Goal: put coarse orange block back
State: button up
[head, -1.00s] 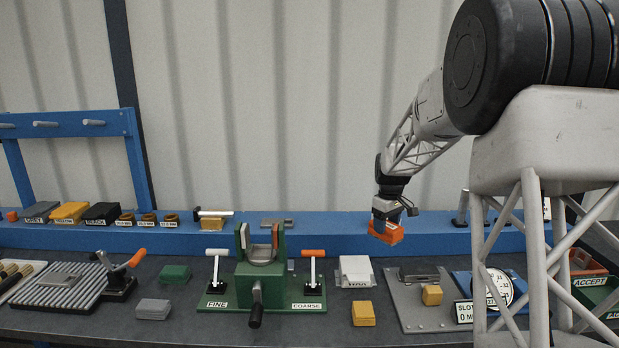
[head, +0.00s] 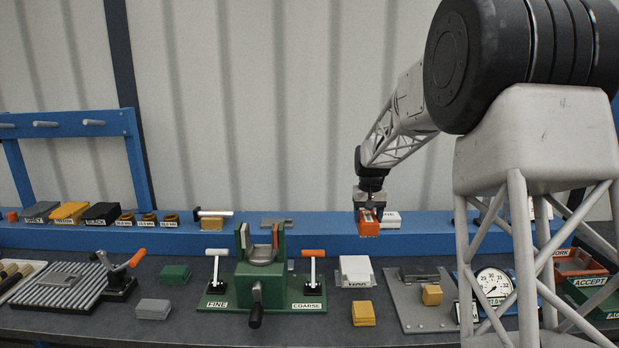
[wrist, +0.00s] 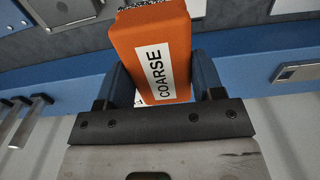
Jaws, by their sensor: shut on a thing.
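The orange block (head: 369,228) hangs below my gripper (head: 369,204) in the head view, in front of the blue rear shelf. In the wrist view the orange block (wrist: 152,52) carries a white label reading COARSE, and the two fingers of my gripper (wrist: 155,85) are shut on its sides. The block is held above the bench and appears clear of the fixtures below. The green fixture (head: 262,278) with the FINE and COARSE labels stands left of my gripper; its COARSE side has an orange-handled lever (head: 313,254).
The blue shelf (head: 330,240) runs along the back, with a white labelled block (head: 391,219) just right of the held block. A white labelled stand (head: 356,270), a yellow block (head: 363,314) and a grey plate (head: 415,305) lie below. A dial gauge (head: 494,286) is at right.

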jog(key=d+f, duration=0.2)
jog(key=d, duration=1.8)
jog(key=shift+s+d, duration=0.25)
jog(key=shift+d, duration=0.15)
jog(key=shift+w, duration=0.1)
jog(key=shift+w+d+f, duration=0.25)
jog(key=shift+w+d, duration=0.35)
jog(key=shift+w, duration=1.85)
jog(key=shift+w+d+f, duration=0.2)
jog(key=shift+w+d, duration=0.4)
jog(key=shift+w, duration=1.9)
jog(key=shift+w+d+f, duration=0.25)
jog(key=shift+w+d, duration=0.35)
jog(key=shift+w, duration=1.85)
jog(key=shift+w, duration=0.4)
jog(key=shift+s+f, duration=0.1)
jog(key=shift+f, duration=1.65)
jog(key=shift+f, duration=0.1)
